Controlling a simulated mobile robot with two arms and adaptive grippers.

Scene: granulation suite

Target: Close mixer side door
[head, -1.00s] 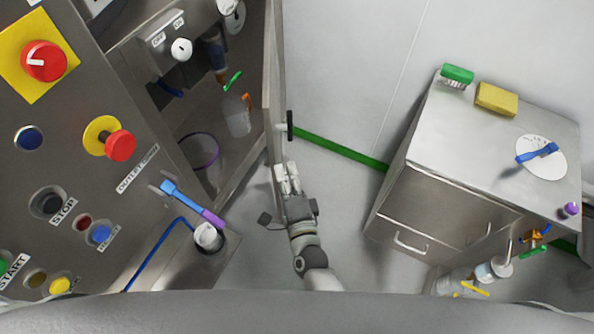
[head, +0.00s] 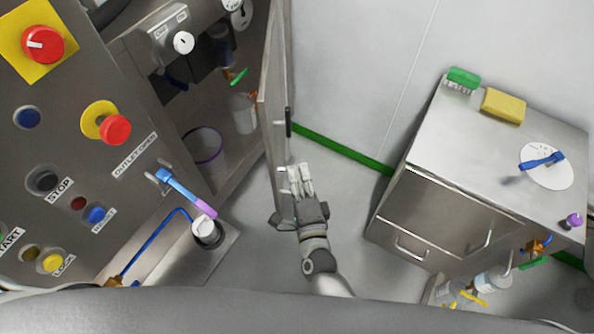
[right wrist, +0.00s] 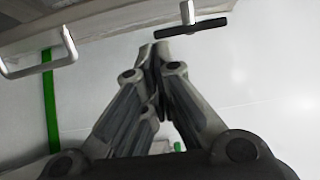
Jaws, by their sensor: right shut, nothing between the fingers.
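The mixer side door (head: 270,110) is a grey metal panel, standing open at the right of the mixer housing. A black handle (head: 288,122) sits on its outer side. My right gripper (head: 301,172) is shut and empty, just right of the door's lower part, on its outer side. I cannot tell if it touches the door. In the right wrist view, the fingertips (right wrist: 155,50) meet, and the black T-shaped handle (right wrist: 190,30) is just beyond them, apart. My left gripper is not in view.
Inside the opening are a clear beaker (head: 243,112) and a purple-rimmed container (head: 203,146). The control panel (head: 60,140) with buttons is at left. A steel cabinet (head: 450,130) stands at right. Floor (head: 345,190) between door and cabinet is clear.

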